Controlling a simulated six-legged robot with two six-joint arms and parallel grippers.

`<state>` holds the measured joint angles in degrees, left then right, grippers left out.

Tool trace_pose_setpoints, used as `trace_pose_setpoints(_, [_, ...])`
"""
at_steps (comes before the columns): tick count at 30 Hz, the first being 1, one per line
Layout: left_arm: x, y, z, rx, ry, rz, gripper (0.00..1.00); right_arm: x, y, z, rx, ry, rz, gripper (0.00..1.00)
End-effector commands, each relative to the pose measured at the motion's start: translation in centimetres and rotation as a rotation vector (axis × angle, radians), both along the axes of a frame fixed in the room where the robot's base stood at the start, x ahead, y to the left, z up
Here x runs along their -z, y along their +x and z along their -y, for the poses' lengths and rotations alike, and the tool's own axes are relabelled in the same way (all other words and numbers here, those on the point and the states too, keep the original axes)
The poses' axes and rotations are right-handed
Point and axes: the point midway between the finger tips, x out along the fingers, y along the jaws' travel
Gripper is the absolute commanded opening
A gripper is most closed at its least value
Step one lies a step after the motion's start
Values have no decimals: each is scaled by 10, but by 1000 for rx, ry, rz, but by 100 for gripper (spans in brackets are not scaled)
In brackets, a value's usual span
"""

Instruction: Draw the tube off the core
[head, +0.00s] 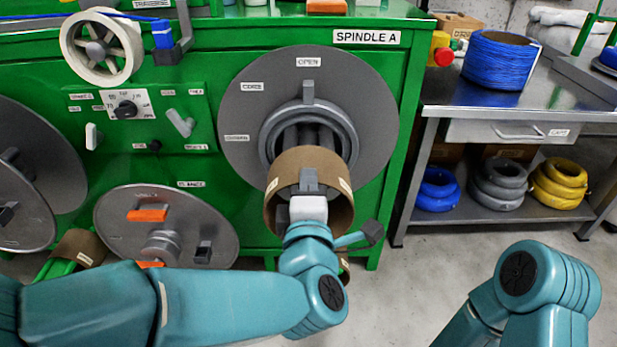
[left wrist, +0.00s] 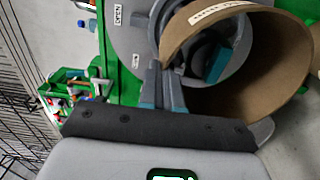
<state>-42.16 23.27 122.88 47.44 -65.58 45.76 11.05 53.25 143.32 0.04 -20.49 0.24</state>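The brown cardboard tube (head: 283,172) with pale labels is in front of the round grey spindle plate (head: 245,110), its open end toward me. Behind its far end, grey bars of the core (head: 305,138) show inside a grey ring. How much core is still inside the tube is hidden.
A second disc (head: 165,225) with orange clips is at the left. A steel bench (head: 500,118) with a blue cable coil (head: 498,60) stands at the right. Floor between is clear.

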Motion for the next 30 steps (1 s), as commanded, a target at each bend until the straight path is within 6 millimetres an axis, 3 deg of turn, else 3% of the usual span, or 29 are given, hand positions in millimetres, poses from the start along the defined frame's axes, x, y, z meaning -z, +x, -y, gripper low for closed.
trace_pose_setpoints(30, [0,-68,0,1,-1,2,0,13,0,0,0,0,0,43])
